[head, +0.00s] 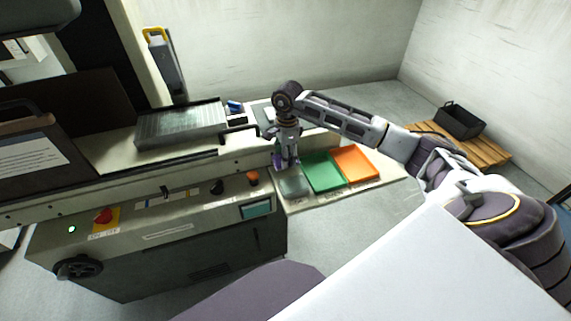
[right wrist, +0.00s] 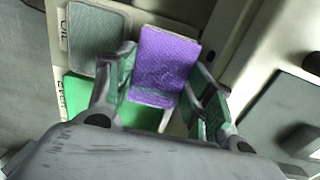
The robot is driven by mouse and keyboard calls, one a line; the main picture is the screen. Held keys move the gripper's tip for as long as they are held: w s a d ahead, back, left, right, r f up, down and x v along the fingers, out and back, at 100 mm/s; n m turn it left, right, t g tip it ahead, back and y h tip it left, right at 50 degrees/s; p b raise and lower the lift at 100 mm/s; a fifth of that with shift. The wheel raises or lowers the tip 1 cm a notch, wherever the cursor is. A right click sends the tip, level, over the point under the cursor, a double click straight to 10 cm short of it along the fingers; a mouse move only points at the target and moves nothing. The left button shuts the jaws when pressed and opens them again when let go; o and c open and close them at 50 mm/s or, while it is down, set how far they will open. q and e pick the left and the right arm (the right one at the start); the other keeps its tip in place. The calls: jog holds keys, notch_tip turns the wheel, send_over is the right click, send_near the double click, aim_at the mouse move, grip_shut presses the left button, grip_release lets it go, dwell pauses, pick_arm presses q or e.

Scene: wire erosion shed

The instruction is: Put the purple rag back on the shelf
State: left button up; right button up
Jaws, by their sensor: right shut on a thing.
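The purple rag (right wrist: 168,62) is between the two fingers of my right gripper (right wrist: 160,78) in the right wrist view. It looks like a flat, textured block. In the head view my right gripper (head: 286,158) points down at the machine's right end, and only a sliver of the rag (head: 277,159) shows beside the fingers. Whether the rag touches the surface below cannot be told. My left gripper is out of view.
The machine's control panel (head: 160,215) is at left. A black crate (head: 461,120) stands on a pallet (head: 490,151) at far right.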

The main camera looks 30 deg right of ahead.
jog(key=shift+f, duration=0.25)
jog(key=shift+f, duration=1.75)
jog(key=shift+f, duration=0.15)
jog(key=o, duration=0.7)
